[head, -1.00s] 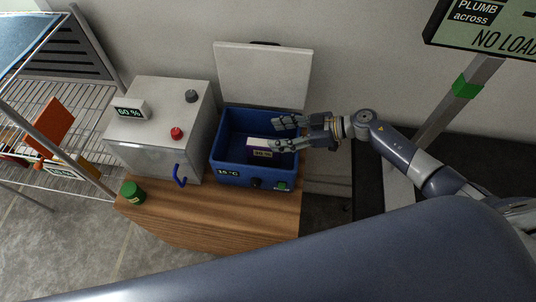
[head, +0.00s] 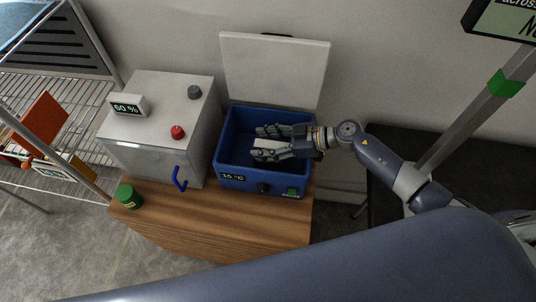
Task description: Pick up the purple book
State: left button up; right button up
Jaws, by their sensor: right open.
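The purple book (head: 268,144) is inside the open blue box (head: 232,166). Only its pale upper part shows, and its purple side is hidden behind a finger. My right gripper (head: 256,142) reaches into the box from the right. Its fingers are open, one on the far side of the book and one on the near side. I cannot tell whether they touch it. My left gripper is not in view.
The box's white lid (head: 275,72) stands open behind it. A white cabinet (head: 150,125) with knobs stands left on the wooden table (head: 215,220). A green jar (head: 129,196) is at the table's left edge. A wire rack (head: 45,110) stands far left.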

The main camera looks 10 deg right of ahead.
jog(key=shift+s+d+r, duration=0.1)
jog(key=shift+d+r, duration=0.05)
jog(key=c, duration=0.5)
grip_shut()
